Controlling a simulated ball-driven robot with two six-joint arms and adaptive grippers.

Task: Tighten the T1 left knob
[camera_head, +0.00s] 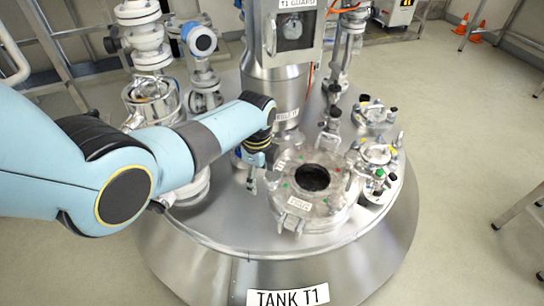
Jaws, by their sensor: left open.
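The steel tank T1 (225,262) fills the middle of the head view, with a "TANK T1" label (287,297) on its front. On its top is a round hatch cover (335,212) with a dark round opening (312,178) and small coloured marks. A small metal clamp knob (272,180) sits at the hatch's left edge. My left gripper (252,182) points down just left of this knob. It is open, and I see no thing between its fingers. It is too small to tell whether it touches the knob. My right gripper is not in view.
A vertical steel column with a boxed window (293,32) rises behind the hatch. Smaller flanged ports (375,112) stand at the right of the tank top. Valves and pipes (148,35) stand at back left.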

